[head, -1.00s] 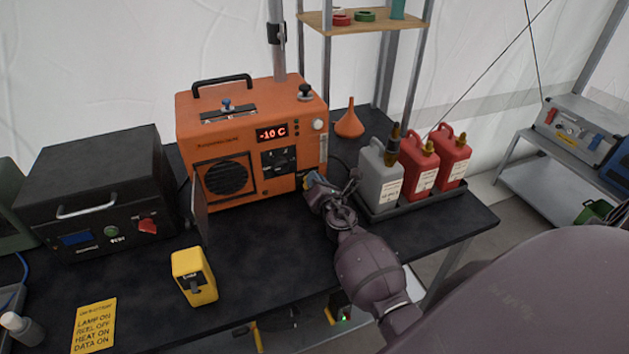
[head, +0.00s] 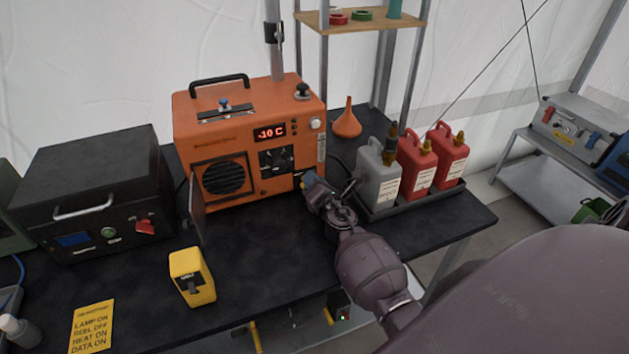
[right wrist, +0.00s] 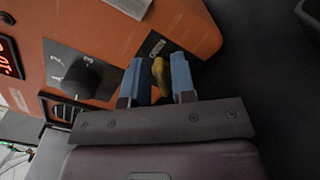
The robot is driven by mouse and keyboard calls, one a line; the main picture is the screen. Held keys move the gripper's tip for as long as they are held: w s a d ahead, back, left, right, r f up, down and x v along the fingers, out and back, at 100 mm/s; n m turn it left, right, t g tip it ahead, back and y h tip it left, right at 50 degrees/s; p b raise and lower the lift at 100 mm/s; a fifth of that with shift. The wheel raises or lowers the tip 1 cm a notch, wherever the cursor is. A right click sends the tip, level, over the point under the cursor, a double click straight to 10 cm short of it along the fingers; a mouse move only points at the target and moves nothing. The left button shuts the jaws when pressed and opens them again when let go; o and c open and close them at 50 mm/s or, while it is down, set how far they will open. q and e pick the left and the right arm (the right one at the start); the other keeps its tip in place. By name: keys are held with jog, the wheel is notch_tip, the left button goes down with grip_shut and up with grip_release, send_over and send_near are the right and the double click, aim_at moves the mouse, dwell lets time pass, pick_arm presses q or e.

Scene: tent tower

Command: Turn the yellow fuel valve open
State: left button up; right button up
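The orange heater (head: 250,145) stands on the black table, its display reading -10 C. The yellow fuel valve (right wrist: 158,77) shows in the right wrist view as a small handle on the heater's front panel. My right gripper (right wrist: 157,82) has its two blue fingers apart, one on each side of the valve, with gaps visible between handle and fingers. In the head view my right gripper (head: 307,181) is at the heater's lower right front and hides the valve. My left gripper is not in view.
A grey fuel can (head: 377,178) and red cans (head: 417,165) stand in a tray right of my right gripper. An orange funnel (head: 347,122) is behind. A black case (head: 90,185) and yellow box (head: 192,277) are left. The table front is mostly clear.

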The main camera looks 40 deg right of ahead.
jog(key=shift+o, duration=0.9)
jog(key=shift+s+a, duration=0.1)
jog(key=shift+s, duration=0.4)
jog(key=v, duration=0.9)
jog(key=shift+s, duration=0.4)
